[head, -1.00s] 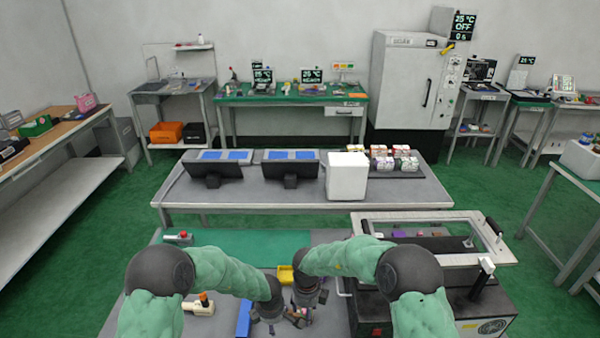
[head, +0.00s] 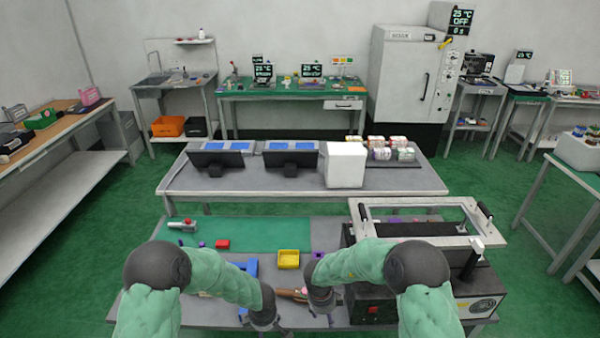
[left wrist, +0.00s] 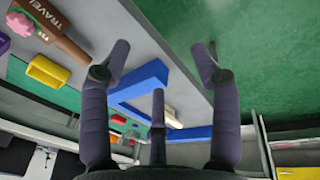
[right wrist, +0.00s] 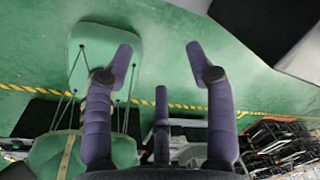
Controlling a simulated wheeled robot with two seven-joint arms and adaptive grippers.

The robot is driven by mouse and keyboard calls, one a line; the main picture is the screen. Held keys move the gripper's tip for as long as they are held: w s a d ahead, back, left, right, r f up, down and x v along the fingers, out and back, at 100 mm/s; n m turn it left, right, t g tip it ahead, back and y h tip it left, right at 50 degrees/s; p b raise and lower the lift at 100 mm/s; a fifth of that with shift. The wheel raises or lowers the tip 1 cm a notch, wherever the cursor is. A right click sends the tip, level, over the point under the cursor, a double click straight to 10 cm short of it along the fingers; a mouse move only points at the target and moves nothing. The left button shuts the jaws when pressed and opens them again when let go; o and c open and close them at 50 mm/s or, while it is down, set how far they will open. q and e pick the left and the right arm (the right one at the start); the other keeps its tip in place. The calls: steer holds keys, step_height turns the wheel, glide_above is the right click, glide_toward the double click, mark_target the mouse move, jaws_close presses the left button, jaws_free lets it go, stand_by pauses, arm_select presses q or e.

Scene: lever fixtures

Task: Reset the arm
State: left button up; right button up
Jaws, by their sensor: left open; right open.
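My left arm (head: 225,280) comes in from the lower left in the head view, bent over the near bench. Its gripper (head: 268,325) hangs low at the bench's front, partly cut off; the left wrist view shows its fingers (left wrist: 162,60) spread apart and empty. My right arm (head: 350,262) reaches in from the lower right. Its gripper (head: 322,303) is over the bench beside the black box; the right wrist view shows its fingers (right wrist: 160,58) open and empty, with green floor beyond.
The near bench carries a yellow bin (head: 288,259), a red block (head: 222,244), a blue bracket (head: 246,266) and a red-tipped device (head: 183,225). A black box (head: 440,296) with a hinged frame (head: 430,207) stands right. A grey table (head: 300,192) is behind.

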arm_select(q)
steer(key=s+a+f+m, duration=0.3)
steer(key=s+f+m, duration=0.4)
steer(key=s, duration=0.2)
arm_select(e)
steer(key=s+d+f+n+t, duration=0.2)
steer(key=s+d+f+n, duration=0.4)
steer(key=d+f+n, duration=0.4)
arm_select(q)
steer(key=s+d+m+g+h, duration=0.1)
steer(key=s+d+m+h, duration=0.1)
steer(key=s, duration=0.5)
steer(key=s+d+f+m+g+h, duration=0.1)
steer(key=s+d+m+h, duration=0.1)
steer(key=s+m, duration=0.2)
steer(key=s, duration=0.3)
steer(key=shift+s+d+m+h, duration=0.2)
steer(key=shift+m+h, duration=0.1)
arm_select(e)
steer(key=s+a+n+g+y, duration=0.1)
steer(key=s+a+n, duration=0.3)
steer(key=s, duration=0.6)
steer(key=s+a+n+g+y, duration=0.1)
steer(key=s+a+n+y, duration=0.3)
steer(key=s+n, duration=0.5)
steer(key=shift+s+f+y, duration=0.3)
steer(key=shift+s+f, duration=0.1)
